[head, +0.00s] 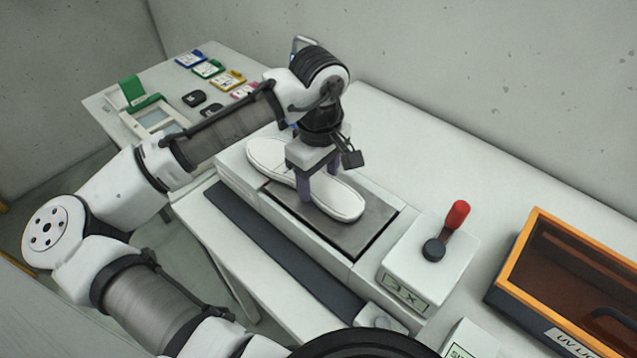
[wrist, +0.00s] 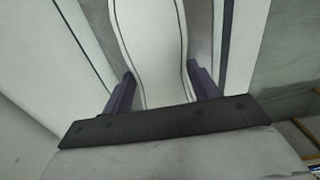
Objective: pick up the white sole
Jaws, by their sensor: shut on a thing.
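The white sole (head: 338,197) lies flat over the dark plate (head: 362,237) of the long white machine in the head view. Its far-left end extends beyond my gripper. My gripper (head: 318,190) comes down from above with its two purple fingers on either side of the sole's narrow middle, shut on it. In the wrist view the sole (wrist: 155,50) runs up the picture between the two fingers (wrist: 162,92). I cannot tell whether the sole is touching the plate.
A control box with a red-handled lever (head: 456,216) stands right of the plate. An orange-framed UV box (head: 515,262) is at the far right. Several coloured cards (head: 208,68) and a green-and-white device (head: 140,95) lie at the back left. The table behind the machine is clear.

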